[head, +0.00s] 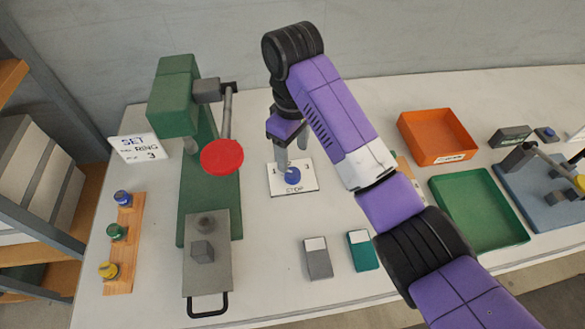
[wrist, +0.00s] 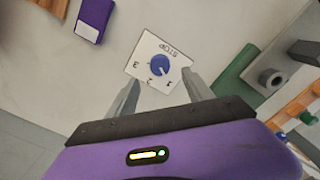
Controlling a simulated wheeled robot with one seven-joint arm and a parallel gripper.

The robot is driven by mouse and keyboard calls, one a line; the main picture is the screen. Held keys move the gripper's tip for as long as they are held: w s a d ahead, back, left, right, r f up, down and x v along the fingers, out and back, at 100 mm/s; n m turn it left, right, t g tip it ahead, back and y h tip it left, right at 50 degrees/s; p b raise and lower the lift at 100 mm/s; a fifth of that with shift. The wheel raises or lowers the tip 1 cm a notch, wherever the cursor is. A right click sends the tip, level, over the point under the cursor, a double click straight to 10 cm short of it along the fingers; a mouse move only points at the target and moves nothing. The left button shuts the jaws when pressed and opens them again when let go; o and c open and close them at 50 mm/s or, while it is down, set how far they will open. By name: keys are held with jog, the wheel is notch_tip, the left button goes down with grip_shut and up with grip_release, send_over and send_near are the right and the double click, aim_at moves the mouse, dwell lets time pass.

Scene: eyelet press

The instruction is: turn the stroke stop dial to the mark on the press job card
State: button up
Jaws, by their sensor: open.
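The blue stroke stop dial (head: 292,176) sits on a white plate (head: 310,187) marked STOP. In the wrist view the dial (wrist: 158,65) shows with the numbers 1, 2 and 3 around it. A pale line on the dial seems to point toward the 1, but it is small. The job card (head: 140,148) beside the press reads SET, a RING line and 3; its smaller words are unclear. My gripper (head: 291,156) is open and empty above the plate. In the wrist view its fingertips (wrist: 161,88) are spread, with the dial beyond the gap; contact cannot be told.
The green press (head: 176,98) with a red knob (head: 222,155) stands left of my gripper. A wooden strip (head: 122,240) with several spools is further left. Grey and teal boxes (head: 361,250) lie in front; orange (head: 437,137) and green trays (head: 481,208) are right.

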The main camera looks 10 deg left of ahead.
aim_at(293, 172)
jog(key=shift+f, duration=3.6)
grip_shut()
